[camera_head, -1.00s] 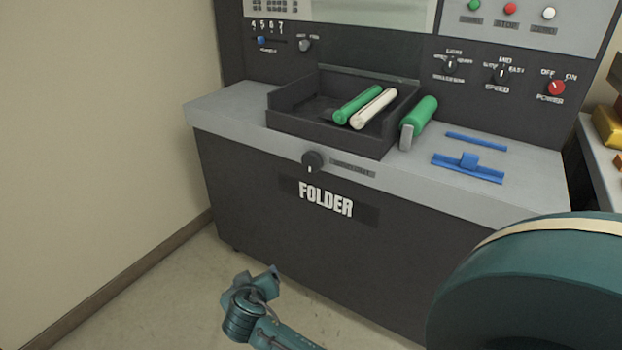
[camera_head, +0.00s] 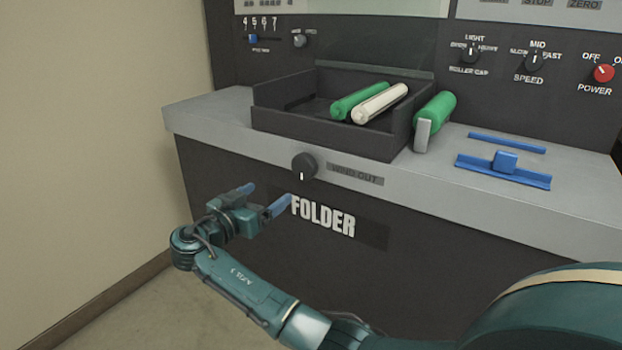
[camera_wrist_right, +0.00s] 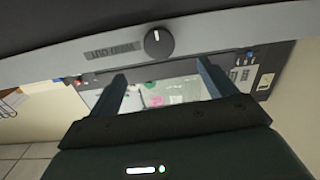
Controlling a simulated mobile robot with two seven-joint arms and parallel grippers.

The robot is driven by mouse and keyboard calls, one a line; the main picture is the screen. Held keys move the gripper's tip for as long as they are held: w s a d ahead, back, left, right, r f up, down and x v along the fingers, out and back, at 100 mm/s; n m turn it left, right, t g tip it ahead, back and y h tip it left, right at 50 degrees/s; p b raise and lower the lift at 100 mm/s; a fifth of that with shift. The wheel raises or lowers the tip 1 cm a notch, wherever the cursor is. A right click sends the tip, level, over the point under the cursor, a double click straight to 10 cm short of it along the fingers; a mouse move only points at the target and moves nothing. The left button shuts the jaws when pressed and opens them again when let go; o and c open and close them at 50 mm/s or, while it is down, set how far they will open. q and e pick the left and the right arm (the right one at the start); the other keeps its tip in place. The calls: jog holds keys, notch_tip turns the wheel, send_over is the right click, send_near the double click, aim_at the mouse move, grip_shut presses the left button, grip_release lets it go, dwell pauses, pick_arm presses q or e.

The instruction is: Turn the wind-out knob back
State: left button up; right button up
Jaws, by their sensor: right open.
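The wind-out knob (camera_head: 304,166) is a round black knob on the grey front edge of the folder, left of the "WIND OUT" label (camera_head: 355,174). Its white mark points down in the head view. In the right wrist view the knob (camera_wrist_right: 158,44) appears upside down, beyond the fingers, its mark pointing up. My right gripper (camera_head: 267,196) is open and empty, below and left of the knob in the head view. Its two fingers are spread apart and do not touch the knob. My left gripper is not in view.
A black tray (camera_head: 325,143) with a green roller (camera_head: 358,101) and a cream roller (camera_head: 379,103) stands above the knob. Another green roller (camera_head: 436,110) and blue guides (camera_head: 503,171) lie to its right. A plain wall (camera_head: 80,140) stands at left.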

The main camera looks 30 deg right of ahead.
aim_at(301, 169)
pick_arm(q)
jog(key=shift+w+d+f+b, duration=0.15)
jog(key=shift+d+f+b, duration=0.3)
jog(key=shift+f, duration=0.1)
pick_arm(e)
jog(key=shift+m, duration=0.3)
jog(key=x, duration=1.4)
jog(key=shift+s+r, duration=0.2)
jog(key=shift+r, duration=0.1)
jog(key=c, duration=1)
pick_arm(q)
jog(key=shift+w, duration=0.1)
pick_arm(e)
jog(key=shift+o, duration=0.2)
